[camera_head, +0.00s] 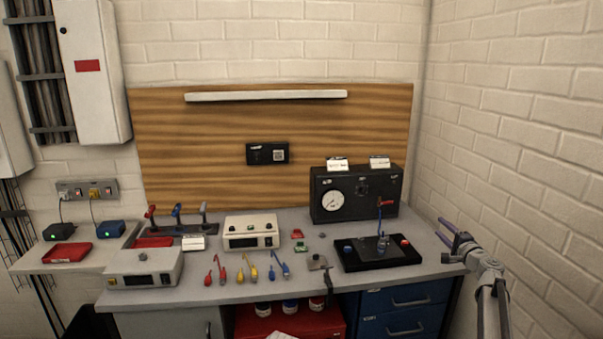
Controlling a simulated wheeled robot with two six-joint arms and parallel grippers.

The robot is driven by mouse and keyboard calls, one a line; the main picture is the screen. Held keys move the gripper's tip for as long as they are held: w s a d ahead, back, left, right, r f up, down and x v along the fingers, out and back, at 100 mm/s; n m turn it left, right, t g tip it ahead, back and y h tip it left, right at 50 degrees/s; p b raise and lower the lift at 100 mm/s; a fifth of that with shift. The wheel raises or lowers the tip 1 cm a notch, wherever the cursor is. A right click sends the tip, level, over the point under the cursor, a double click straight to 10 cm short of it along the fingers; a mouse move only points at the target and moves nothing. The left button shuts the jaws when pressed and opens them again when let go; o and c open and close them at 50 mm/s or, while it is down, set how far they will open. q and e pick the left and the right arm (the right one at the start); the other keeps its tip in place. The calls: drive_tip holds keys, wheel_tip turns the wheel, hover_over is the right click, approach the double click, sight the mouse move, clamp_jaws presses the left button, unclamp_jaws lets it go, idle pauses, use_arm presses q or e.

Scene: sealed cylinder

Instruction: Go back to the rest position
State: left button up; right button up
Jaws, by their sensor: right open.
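My right gripper (442,240) comes in from the right edge at the bench's right end. Its two fingers are spread apart with nothing between them. A black base plate (352,259) lies on the bench to its left. On the plate stand a small grey fixture (383,241) with a thin upright blue rod topped by a red handle, a blue knob and a red knob. The gripper is apart from the plate. My left gripper is not in view.
The grey bench (210,294) holds a black gauge box (360,211), a cream meter (251,243), a grey device (143,268) and several small coloured tools. A side shelf (35,263) at left carries a red tray (67,253). A brick wall (520,150) stands at right.

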drive_tip(key=s+a+f+n+g+y, duration=0.2)
drive_tip(key=a+n, duration=0.1)
drive_tip(key=a, duration=0.5)
drive_tip(key=s+a+f+n+g+y, duration=0.1)
drive_tip(key=s+a+f+n+g, duration=0.15)
drive_tip(key=a, duration=0.55)
drive_tip(key=s+a+f+n+g+y, duration=0.1)
drive_tip(key=a+f+n+y, duration=0.15)
drive_tip(key=a, duration=0.55)
drive_tip(key=s+a+f+n+g+h, duration=0.1)
drive_tip(key=s+a+f+n+g, duration=0.3)
drive_tip(key=s+a, duration=0.4)
drive_tip(key=s+a+f+n+g, duration=0.2)
drive_tip(key=s+a+f+g, duration=0.1)
drive_tip(key=s+a+f, duration=0.4)
drive_tip(key=s+f+n+g+h, duration=0.2)
drive_tip(key=s+n+h, duration=0.1)
drive_tip(key=s, duration=0.8)
drive_tip(key=s+a+f+n+g+h, duration=0.1)
drive_tip(key=s+h, duration=0.4)
drive_tip(key=s, duration=0.6)
drive_tip(key=f+n+g, duration=0.1)
drive_tip(key=n+g, duration=0.1)
drive_tip(key=shift+s+f+g+h, duration=0.15)
drive_tip(key=shift+s+g+h, duration=0.15)
drive_tip(key=shift+g+h, duration=0.05)
